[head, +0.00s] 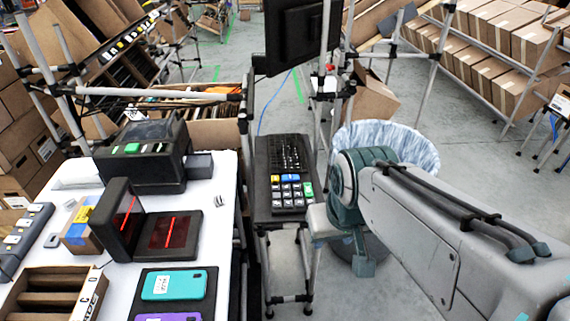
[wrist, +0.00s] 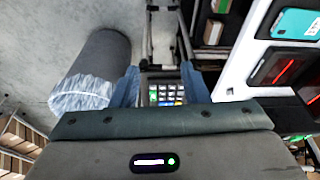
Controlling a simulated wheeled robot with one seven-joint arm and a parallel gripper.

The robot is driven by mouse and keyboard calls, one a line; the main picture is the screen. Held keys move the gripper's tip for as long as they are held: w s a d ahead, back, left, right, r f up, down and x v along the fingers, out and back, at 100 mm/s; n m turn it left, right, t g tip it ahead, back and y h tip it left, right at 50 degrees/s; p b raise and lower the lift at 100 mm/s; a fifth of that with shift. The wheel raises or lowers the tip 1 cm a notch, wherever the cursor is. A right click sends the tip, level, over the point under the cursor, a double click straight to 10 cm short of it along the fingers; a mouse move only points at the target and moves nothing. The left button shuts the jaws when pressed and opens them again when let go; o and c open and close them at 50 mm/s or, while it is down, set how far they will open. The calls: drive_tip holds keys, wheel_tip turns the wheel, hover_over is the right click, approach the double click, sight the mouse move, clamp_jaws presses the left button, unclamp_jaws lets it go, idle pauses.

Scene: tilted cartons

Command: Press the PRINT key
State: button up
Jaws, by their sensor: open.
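A dark keypad (head: 290,192) sits at the near end of a black keyboard panel (head: 282,152) on a narrow stand. It has several pale keys, a yellow key (head: 275,179), a blue key (head: 291,178) and a green key (head: 308,190). A black printer-like device (head: 145,155) on the white table has a green key (head: 132,148). I cannot read PRINT on any key. In the wrist view, my gripper (wrist: 160,88) is open and empty, with its blue fingers apart on either side of the keypad (wrist: 163,94). In the head view, my arm is right of the keypad; its fingertips are unclear.
A black monitor (head: 293,38) stands behind the keyboard panel. A lined bin (head: 395,147) is right of the stand, partly behind my arm. The white table (head: 226,215) at left holds a scanner (head: 118,220) and a teal phone (head: 174,285).

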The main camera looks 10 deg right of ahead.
clamp_jaws()
idle(1.4)
